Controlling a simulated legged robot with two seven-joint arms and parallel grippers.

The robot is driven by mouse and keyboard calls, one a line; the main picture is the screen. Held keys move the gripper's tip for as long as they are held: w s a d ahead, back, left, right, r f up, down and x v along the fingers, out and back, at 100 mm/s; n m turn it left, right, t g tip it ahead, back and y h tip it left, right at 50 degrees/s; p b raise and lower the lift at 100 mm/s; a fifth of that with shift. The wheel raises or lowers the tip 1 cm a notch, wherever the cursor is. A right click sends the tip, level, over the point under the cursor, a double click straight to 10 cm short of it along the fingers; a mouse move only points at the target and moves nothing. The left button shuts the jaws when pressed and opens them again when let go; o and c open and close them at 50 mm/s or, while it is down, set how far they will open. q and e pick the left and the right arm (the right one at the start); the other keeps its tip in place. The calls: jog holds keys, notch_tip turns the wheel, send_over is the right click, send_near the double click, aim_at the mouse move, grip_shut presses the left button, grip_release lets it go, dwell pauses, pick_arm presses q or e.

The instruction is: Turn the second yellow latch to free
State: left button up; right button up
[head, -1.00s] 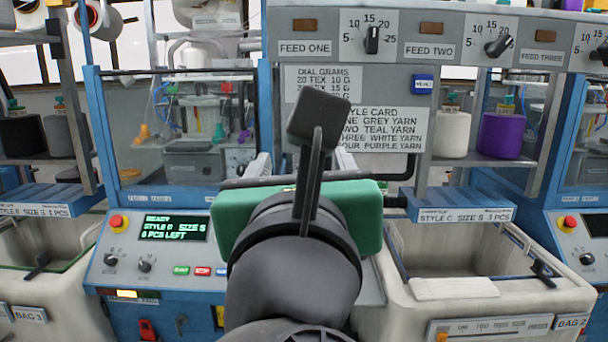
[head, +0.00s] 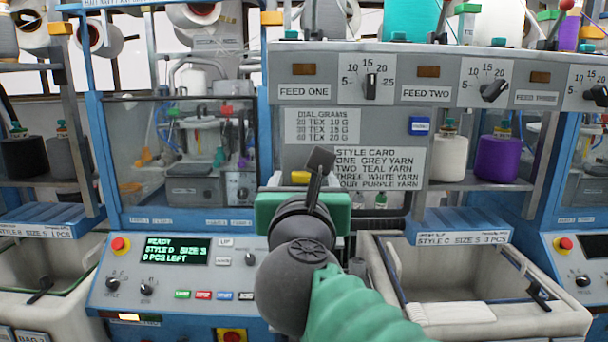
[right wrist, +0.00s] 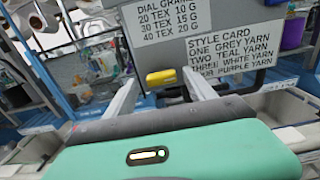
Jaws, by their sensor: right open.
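A small yellow latch (right wrist: 161,77) shows in the right wrist view, at the lower edge of the grey panel with the dial grams and style card labels. It lies about level, between my right gripper's two spread fingers (right wrist: 160,82) in the picture, with a visible gap on each side. In the head view the yellow latch (head: 300,177) shows just above the green body of my right gripper (head: 305,188), partly covered by it. The fingers are mostly hidden there. The gripper is open and empty. I cannot tell how deep the latch sits between the fingers. My left gripper is out of view.
A control panel with a green-lettered display (head: 178,250) and a red button (head: 121,244) stands left. A pale bin (head: 470,314) is at the right. Feed dials (head: 371,86) run along the top. A purple cone (head: 500,158) stands on the right shelf.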

jog(key=shift+w+d+r, duration=0.1)
jog(key=shift+w+d, duration=0.05)
jog(key=shift+w, duration=0.6)
jog(key=shift+c, duration=0.2)
jog(key=c, duration=1.3)
jog(key=shift+c, duration=0.2)
